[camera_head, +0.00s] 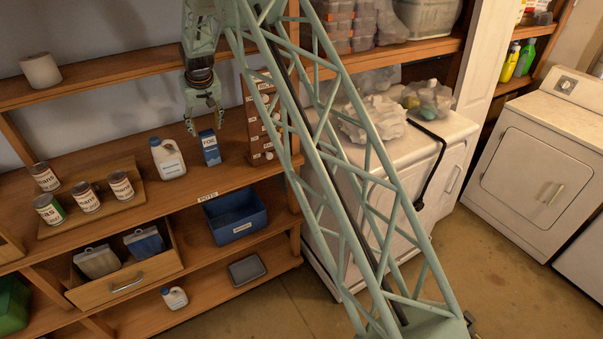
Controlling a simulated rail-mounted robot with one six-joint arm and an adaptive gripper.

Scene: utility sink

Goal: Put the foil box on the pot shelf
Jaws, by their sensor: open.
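The foil box (209,148), a small upright blue box with a white label at its top, stands on the wooden counter, right of a white jug. My gripper (204,127) hangs pointing down just above and slightly left of the box in the picture. Its fingers are apart, and I see nothing between them. Whether a fingertip touches the box is unclear. A "POTS" label (207,197) is on the counter's front edge. The shelf below it (196,246) holds a blue bin (236,216) and has some bare wood left of and in front of the bin.
The white jug (168,158) and a brown rack (259,118) flank the box. Several cans stand on a wooden board (137,190) at left. An open drawer (125,283) juts out left of the bin. My green lattice arm crosses the middle of the view.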

